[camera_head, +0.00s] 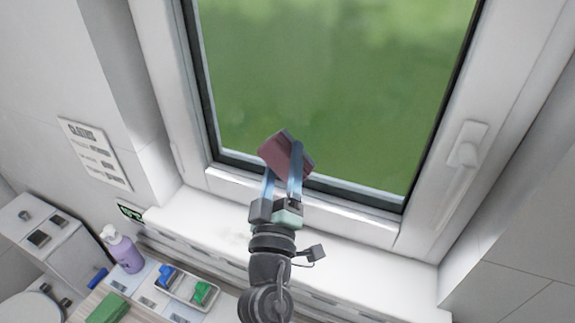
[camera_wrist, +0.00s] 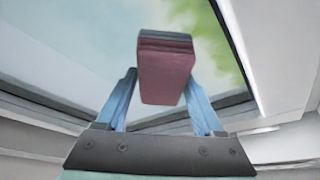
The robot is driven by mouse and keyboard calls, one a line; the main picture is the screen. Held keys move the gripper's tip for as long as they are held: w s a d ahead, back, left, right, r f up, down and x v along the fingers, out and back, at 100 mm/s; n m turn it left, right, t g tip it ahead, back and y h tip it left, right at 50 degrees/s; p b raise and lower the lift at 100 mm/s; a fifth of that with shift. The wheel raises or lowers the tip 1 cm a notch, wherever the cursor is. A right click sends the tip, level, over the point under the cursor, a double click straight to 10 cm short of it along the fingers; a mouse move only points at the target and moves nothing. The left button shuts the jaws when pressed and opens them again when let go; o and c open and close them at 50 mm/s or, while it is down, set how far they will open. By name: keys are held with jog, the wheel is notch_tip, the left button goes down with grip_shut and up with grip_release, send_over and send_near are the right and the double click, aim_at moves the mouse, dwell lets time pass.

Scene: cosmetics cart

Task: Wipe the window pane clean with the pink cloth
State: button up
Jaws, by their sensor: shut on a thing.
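The pink cloth (camera_head: 284,154) is a folded dull-pink block. My gripper (camera_head: 284,168) is shut on it with its blue fingers, and it also shows between the fingers in the wrist view (camera_wrist: 166,77). The cloth is at the lower part of the window pane (camera_head: 340,70), left of the middle. I cannot tell whether it touches the glass. The pane shows blurred green in the head view. In the wrist view the pane (camera_wrist: 75,50) looks pale and hazy on the left and green at upper right.
A white frame with a handle (camera_head: 467,146) at right surrounds the pane. The sill (camera_head: 350,268) below looks clear. At lower left are a purple spray bottle (camera_head: 123,250), a tray (camera_head: 182,290) with blue and green items, and a green block (camera_head: 107,308). A sign (camera_head: 95,153) hangs on the left wall.

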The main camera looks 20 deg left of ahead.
jog(key=shift+s, duration=0.1)
jog(key=shift+s+a+f, duration=0.1)
jog(key=shift+s+f, duration=0.1)
jog(key=shift+s, duration=0.5)
jog(key=s+b, duration=0.1)
jog(key=s, duration=0.5)
jog(key=shift+s+r+b, duration=0.15)
jog(key=shift+b, duration=0.15)
